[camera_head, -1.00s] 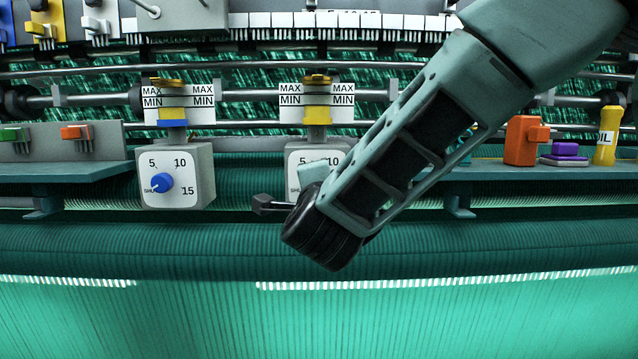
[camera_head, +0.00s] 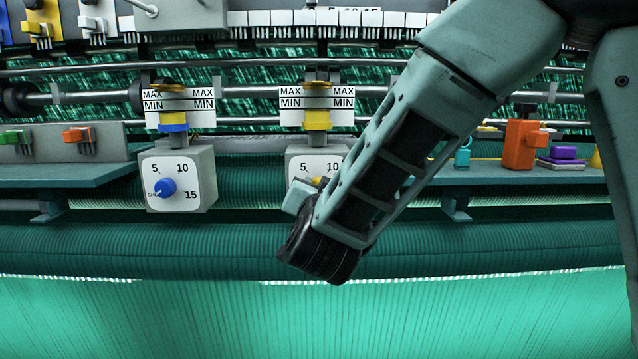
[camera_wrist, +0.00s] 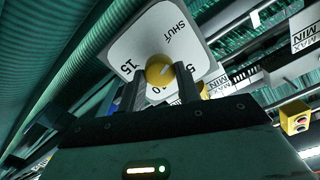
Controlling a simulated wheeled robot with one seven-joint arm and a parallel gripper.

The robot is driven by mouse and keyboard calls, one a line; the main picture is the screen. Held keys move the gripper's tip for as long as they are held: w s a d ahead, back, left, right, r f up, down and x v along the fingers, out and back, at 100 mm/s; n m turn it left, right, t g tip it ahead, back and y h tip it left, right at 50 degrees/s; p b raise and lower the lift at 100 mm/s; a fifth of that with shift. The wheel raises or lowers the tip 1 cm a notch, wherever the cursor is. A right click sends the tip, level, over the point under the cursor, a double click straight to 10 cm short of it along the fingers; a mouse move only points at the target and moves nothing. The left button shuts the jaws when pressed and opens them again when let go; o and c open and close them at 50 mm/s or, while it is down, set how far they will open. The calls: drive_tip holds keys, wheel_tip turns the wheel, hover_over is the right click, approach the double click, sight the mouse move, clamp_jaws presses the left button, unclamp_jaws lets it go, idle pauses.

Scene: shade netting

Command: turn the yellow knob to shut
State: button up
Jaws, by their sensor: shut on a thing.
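The yellow knob (camera_wrist: 159,71) sits on a white dial plate marked SHUT, 5, 10 and 15 (camera_wrist: 143,45). Its pale pointer line leans to the side of the 5 in the wrist view. My gripper (camera_wrist: 159,88) has one dark finger on each side of the knob and is shut on it. In the head view, my gripper (camera_head: 307,188) is at the front of the right dial box (camera_head: 300,158), covering its lower part. Only a bit of the yellow knob (camera_head: 318,181) shows there, and its pointer cannot be read.
A similar dial box with a blue knob (camera_head: 165,188) hangs to the left. MAX/MIN gauges (camera_head: 317,103) stand above both boxes. A teal shelf (camera_head: 65,176) at left holds green and orange blocks; an orange block (camera_head: 521,143) stands at right. Green netting spreads below.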

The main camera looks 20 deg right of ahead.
drive_tip(key=shift+f+n+p, duration=0.1)
drive_tip(key=shift+n+p, duration=0.35)
drive_tip(key=shift+n, duration=0.55)
drive_tip(key=o, duration=1)
drive_tip(key=shift+c, duration=0.2)
drive_tip(key=shift+s, duration=0.1)
drive_tip(key=b+v, duration=0.1)
drive_tip(key=v, duration=1.6)
drive_tip(key=shift+a, duration=0.15)
